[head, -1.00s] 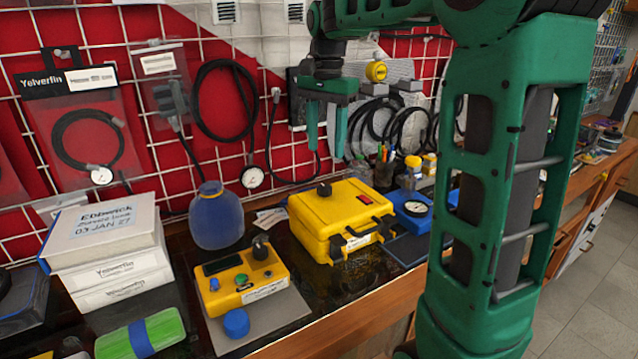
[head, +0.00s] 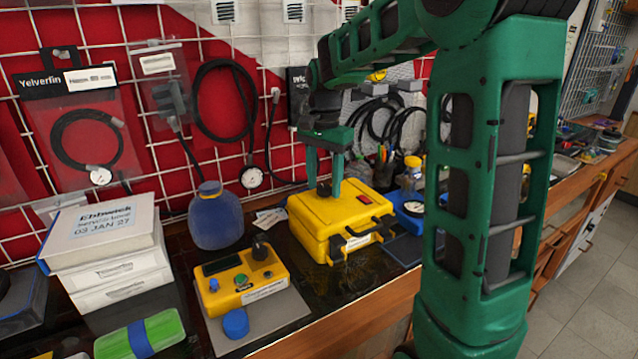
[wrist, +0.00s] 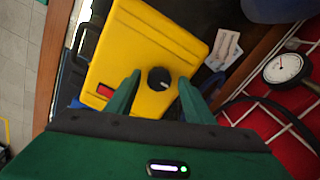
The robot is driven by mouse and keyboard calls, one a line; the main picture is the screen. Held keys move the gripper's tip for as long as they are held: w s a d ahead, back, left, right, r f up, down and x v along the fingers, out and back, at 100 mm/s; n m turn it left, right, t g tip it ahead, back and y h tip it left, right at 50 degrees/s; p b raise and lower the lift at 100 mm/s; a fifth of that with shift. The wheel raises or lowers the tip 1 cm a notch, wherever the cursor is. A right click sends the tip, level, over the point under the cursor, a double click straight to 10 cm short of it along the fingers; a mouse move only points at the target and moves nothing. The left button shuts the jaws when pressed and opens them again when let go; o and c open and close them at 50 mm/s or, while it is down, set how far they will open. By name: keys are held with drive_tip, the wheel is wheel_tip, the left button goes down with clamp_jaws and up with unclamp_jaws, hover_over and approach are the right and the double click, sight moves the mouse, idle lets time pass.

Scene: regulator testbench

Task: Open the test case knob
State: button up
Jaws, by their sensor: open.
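The yellow test case (head: 340,222) lies closed on the bench, with a black knob (head: 323,189) on its top and a red switch near one edge. In the wrist view the knob (wrist: 159,79), dark with a pale pointer mark, sits between my two fingertips. My green gripper (head: 324,192) points down over the case, its fingers open on either side of the knob. Whether the fingertips reach down to the knob's height is hard to tell.
A yellow control box (head: 240,282) with a black knob stands left of the case, behind a blue cap (head: 236,323). A blue bottle (head: 216,218) stands behind it. A blue gauge unit (head: 410,208) sits right of the case. Cables hang on the wall grid behind.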

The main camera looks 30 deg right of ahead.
drive_tip(key=c, duration=1)
drive_tip(key=shift+a, duration=0.3)
drive_tip(key=shift+c, duration=0.2)
drive_tip(key=shift+d, duration=0.2)
drive_tip(key=shift+d+r+n, duration=0.1)
drive_tip(key=shift+n, duration=0.6)
drive_tip(key=n, duration=0.7)
drive_tip(key=shift+w, duration=0.1)
drive_tip(key=n, duration=0.5)
drive_tip(key=shift+n, duration=2.4)
